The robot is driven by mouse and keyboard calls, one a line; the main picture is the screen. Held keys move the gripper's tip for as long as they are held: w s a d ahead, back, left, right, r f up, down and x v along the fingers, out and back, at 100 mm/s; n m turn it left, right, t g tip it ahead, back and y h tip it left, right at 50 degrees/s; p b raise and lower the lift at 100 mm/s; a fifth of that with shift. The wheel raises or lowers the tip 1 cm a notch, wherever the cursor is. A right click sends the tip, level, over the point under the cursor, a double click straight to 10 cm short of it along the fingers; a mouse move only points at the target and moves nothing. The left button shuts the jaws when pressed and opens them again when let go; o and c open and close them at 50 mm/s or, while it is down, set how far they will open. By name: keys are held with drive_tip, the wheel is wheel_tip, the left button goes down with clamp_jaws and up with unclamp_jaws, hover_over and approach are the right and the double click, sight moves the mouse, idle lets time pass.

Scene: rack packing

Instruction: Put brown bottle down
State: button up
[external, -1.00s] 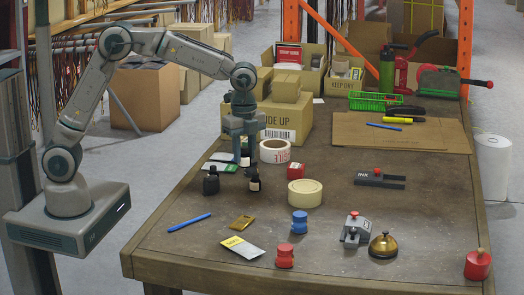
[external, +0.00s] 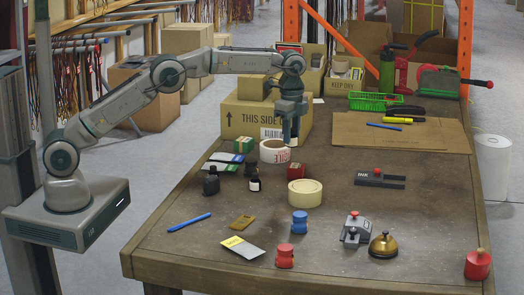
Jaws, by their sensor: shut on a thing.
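My gripper (external: 291,136) points straight down, above the table around the white tape roll with red print (external: 266,157) and in front of the large carton. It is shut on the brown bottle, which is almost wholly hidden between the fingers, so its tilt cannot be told. Two other small dark bottles stand on the table (external: 330,228) left of the gripper: a black one (external: 211,183) and one with a white label (external: 254,181).
A large carton (external: 246,121) with smaller boxes on it stands behind the gripper.

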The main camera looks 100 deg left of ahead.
drive_tip(key=a+f+p, duration=0.2)
drive_tip(key=a+p, duration=0.1)
drive_tip(key=a+f+p, duration=0.2)
drive_tip(key=a, duration=0.2)
drive_tip(key=a+f+p, duration=0.2)
drive_tip(key=a+p, duration=0.1)
drive_tip(key=shift+s+a+p, duration=0.25)
drive_tip(key=shift+a+p, duration=0.05)
drive_tip(key=shift+p, duration=0.05)
drive_tip(key=shift+a+f, duration=0.15)
drive_tip(key=shift+f, duration=0.05)
drive_tip(key=shift+f+p, duration=0.45)
drive_tip(key=shift+f, duration=1.6)
drive_tip(key=shift+f, duration=0.1)
drive_tip(key=shift+f, duration=0.15)
drive_tip(key=o, duration=1)
